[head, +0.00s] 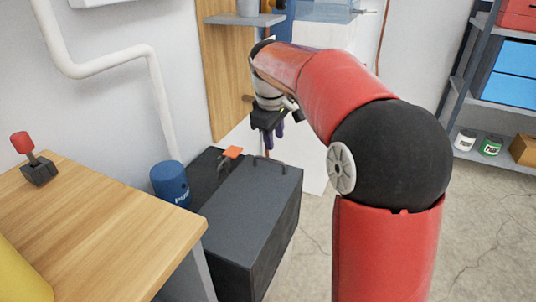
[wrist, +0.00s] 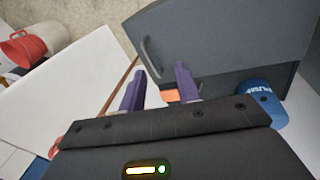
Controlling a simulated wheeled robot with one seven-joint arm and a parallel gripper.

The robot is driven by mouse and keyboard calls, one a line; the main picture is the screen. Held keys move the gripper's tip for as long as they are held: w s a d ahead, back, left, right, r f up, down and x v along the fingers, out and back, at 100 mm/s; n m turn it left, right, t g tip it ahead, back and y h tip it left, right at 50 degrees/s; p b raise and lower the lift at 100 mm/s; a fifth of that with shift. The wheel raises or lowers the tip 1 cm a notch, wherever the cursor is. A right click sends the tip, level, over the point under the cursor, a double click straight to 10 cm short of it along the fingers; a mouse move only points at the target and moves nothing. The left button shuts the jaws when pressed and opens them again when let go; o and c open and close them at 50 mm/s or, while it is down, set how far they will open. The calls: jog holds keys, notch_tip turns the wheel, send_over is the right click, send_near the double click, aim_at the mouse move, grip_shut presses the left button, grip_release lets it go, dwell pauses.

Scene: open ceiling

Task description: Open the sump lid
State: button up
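The sump is a dark grey box on the floor, and its flat grey lid (head: 245,195) looks closed. A dark bar handle (head: 268,160) stands on the lid near its far edge. In the wrist view the lid (wrist: 225,35) fills the upper right, with the curved handle (wrist: 150,58) at its left end. My gripper (head: 275,137) is above and beyond the handle end of the box. Its two purple fingers (wrist: 160,70) are apart with nothing between them. The handle shows beyond the fingertips, apart from them.
A blue pump (head: 170,182) stands left of the box. An orange part (head: 232,152) sits beside the lid's far left corner. A wooden worktop (head: 90,230) with a red-knobbed lever (head: 28,150) is at left. A shelf (head: 485,125) stands at right. Floor right of the box looks clear.

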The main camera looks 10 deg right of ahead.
jog(key=n, duration=0.2)
send_near(271, 161)
jog(key=shift+g, duration=0.4)
jog(key=f, duration=0.2)
jog(key=w+f+b, duration=0.1)
jog(key=f, duration=0.1)
jog(key=w+d+f, duration=0.1)
jog(key=f, duration=0.2)
jog(key=shift+w+b, duration=0.15)
jog(key=shift+b, duration=0.2)
jog(key=shift+c, duration=0.4)
grip_shut()
